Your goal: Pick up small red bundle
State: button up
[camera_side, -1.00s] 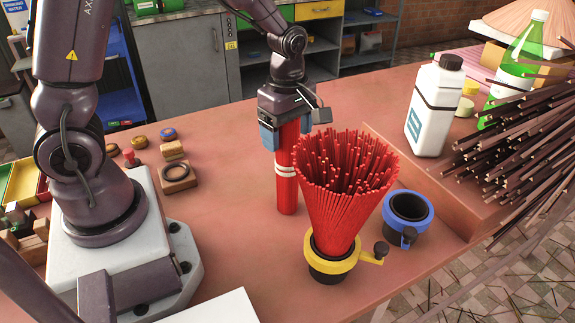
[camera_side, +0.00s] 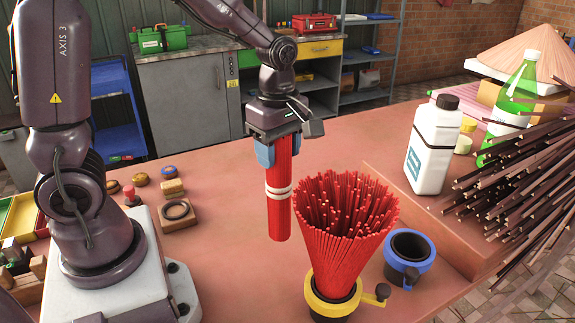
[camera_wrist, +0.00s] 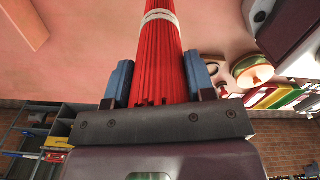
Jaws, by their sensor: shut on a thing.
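The small red bundle (camera_side: 279,212), tied with a white band, hangs upright in my gripper (camera_side: 278,152). The blue fingers are shut around its upper end in the side view. Its lower end looks slightly above the table, though the gap is hard to judge. In the wrist view the bundle (camera_wrist: 160,55) runs away from the camera between the two blue fingers of my gripper (camera_wrist: 160,84). Its far end is out of that view.
A large flared red bundle (camera_side: 345,235) stands in a yellow-collared holder (camera_side: 333,300) to the right. A blue-rimmed cup (camera_side: 410,262) is beside it. A white bottle (camera_side: 433,150) and dark sticks (camera_side: 520,160) are further right. A wooden ring block (camera_side: 178,218) is left.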

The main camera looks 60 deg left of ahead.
jog(key=s+d+r, duration=0.1)
jog(key=s+r, duration=0.7)
jog(key=s, duration=0.4)
notch_tip(320, 180, up, 11)
jog(key=shift+d, duration=0.15)
dwell(0.5)
jog(key=shift+f, duration=0.15)
dwell(0.9)
